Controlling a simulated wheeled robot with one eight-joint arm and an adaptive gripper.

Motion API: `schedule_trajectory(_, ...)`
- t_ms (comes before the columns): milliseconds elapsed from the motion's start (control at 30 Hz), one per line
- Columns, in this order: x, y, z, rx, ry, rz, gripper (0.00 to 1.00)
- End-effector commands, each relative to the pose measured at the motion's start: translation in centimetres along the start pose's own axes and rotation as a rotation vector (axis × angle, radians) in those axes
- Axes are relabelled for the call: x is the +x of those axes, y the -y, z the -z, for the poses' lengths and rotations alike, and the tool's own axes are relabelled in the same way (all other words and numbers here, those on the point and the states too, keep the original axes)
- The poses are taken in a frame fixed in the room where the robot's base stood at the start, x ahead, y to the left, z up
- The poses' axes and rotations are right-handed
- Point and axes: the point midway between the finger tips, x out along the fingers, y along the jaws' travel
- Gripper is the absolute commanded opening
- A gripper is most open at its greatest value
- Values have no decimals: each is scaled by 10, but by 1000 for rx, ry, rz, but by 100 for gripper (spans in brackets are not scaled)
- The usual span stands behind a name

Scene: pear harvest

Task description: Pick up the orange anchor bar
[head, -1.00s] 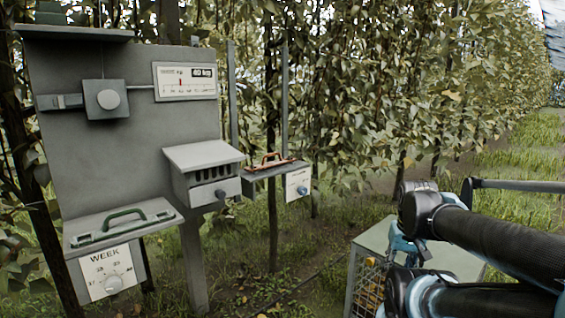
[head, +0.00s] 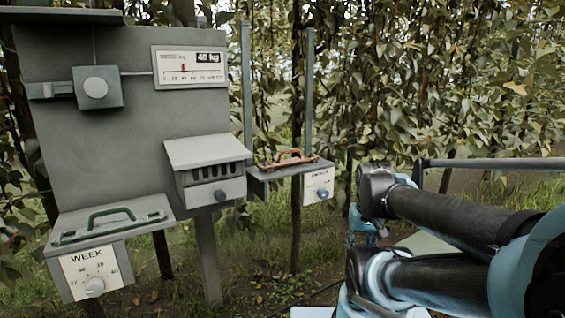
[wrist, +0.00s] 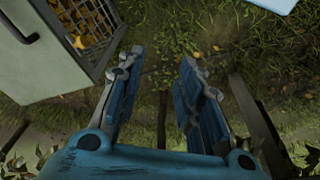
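The orange anchor bar (head: 288,159) lies on a small grey shelf (head: 262,174) at the right of the grey station in the head view. Its raised handle is on top. My gripper (wrist: 156,90) shows in the wrist view with its two blue fingers apart and nothing between them. It points at grass and leaf litter, and the orange bar is not in that view. In the head view my arm is at the right, well apart from the shelf, and the gripper itself cannot be made out there.
A green bar (head: 108,225) lies on a left shelf above a WEEK dial (head: 95,287). A slotted grey box (head: 211,172) stands between the shelves. A crate with mesh (wrist: 60,55) holds yellowish things at the wrist view's upper left. Leafy trellis rows stand behind.

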Motion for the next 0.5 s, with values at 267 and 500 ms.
schedule_trajectory(267,-4,0,-3,2,-6,1,51)
schedule_trajectory(500,-44,10,26,83,13,23,68)
